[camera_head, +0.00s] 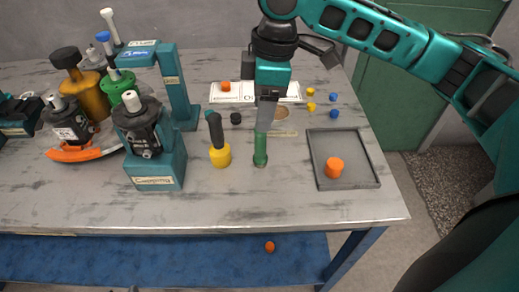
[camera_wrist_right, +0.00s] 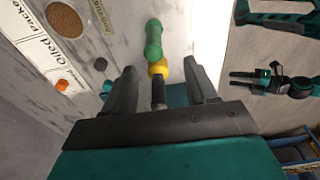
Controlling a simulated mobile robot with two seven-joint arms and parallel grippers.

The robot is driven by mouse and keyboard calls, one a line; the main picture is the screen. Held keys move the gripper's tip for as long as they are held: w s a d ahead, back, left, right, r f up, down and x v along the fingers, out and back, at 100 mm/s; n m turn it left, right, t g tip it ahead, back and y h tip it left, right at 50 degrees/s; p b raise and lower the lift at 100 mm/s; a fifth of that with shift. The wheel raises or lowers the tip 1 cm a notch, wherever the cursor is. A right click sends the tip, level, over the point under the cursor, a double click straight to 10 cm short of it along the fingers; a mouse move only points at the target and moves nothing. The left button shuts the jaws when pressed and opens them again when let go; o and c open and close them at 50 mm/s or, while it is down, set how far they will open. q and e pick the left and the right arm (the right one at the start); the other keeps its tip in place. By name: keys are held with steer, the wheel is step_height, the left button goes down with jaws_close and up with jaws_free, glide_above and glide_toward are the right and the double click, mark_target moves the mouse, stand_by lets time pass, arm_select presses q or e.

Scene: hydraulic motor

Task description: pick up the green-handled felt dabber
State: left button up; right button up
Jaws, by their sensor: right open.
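The green-handled dabber (camera_head: 260,150) stands on the bench in the head view, its green part low and its upper part behind my right gripper. My right gripper (camera_head: 267,100) points down just above it, open. In the right wrist view its two fingers (camera_wrist_right: 160,85) are apart. A green handle (camera_wrist_right: 153,40) shows beyond them, with a yellow piece (camera_wrist_right: 158,68) and a black stem (camera_wrist_right: 158,95) between them. I cannot tell whether anything touches. My left gripper (camera_wrist_right: 245,79) shows small at the right of the wrist view, its fingers apart.
A yellow-based tool with black handle (camera_head: 219,152) stands close left of the dabber. A grey tray (camera_head: 352,183) with an orange cap (camera_head: 334,167) lies to the right. A teal stand (camera_head: 180,95) and motor parts fill the left. The front of the bench is clear.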

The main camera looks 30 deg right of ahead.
glide_toward(256, 157)
steer(key=shift+w+b, duration=0.1)
steer(key=shift+b, duration=0.25)
steer(key=f, duration=0.1)
steer(key=f+b, duration=0.1)
steer(key=f, duration=0.3)
steer(key=shift+w+f, duration=0.1)
steer(key=shift+w, duration=0.25)
jaws_close()
